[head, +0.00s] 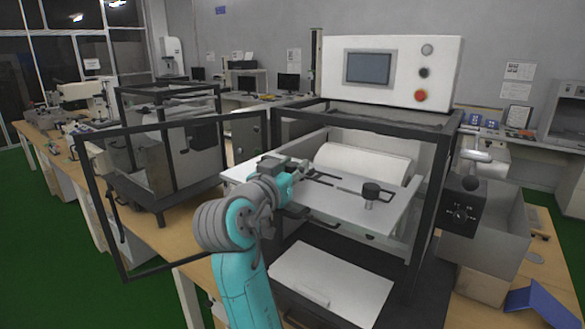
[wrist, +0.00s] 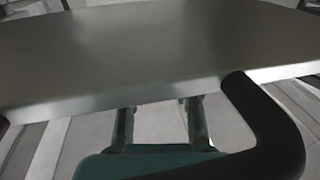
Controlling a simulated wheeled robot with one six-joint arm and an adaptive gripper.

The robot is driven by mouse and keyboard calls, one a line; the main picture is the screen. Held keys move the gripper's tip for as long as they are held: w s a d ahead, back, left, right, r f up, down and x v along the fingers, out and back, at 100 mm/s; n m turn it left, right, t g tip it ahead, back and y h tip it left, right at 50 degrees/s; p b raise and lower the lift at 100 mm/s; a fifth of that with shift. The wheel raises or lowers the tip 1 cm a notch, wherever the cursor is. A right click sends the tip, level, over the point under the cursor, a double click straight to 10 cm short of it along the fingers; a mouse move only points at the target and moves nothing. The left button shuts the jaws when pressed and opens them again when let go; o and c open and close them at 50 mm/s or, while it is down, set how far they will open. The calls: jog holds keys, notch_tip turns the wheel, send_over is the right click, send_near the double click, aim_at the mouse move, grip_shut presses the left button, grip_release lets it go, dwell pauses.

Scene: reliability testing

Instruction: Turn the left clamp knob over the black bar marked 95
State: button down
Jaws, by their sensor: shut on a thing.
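My gripper (head: 290,167) is at the left part of the white plate (head: 345,208) at the machine's front. It is shut at the place of the left clamp knob. The knob is mostly hidden by the gripper and arm. A dark bar (head: 322,177) lies on the plate just right of the gripper; no number on it is legible. The right clamp knob (head: 371,190), dark and round, stands upright and free at the plate's right. In the wrist view the metal plate (wrist: 150,50) fills the top, and a black curved part (wrist: 270,130) is at the right. The knob cannot be made out there.
The framed glass door (head: 97,210) stands open to the left of my arm. A white roller (head: 365,162) lies behind the plate, inside the machine's dark frame. A black box with a lever (head: 462,210) is at the right. A white panel (head: 330,280) lies below the plate.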

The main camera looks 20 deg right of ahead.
jog(key=shift+m+g+h, duration=1.2)
jog(key=shift+g+h, duration=0.1)
jog(key=shift+g, duration=0.1)
jog(key=c, duration=0.8)
grip_release()
jog(key=shift+s+a, duration=0.1)
jog(key=shift+a, duration=0.05)
jog(key=v, duration=1.1)
jog(key=shift+s+a, duration=0.25)
jog(key=shift+a, duration=0.05)
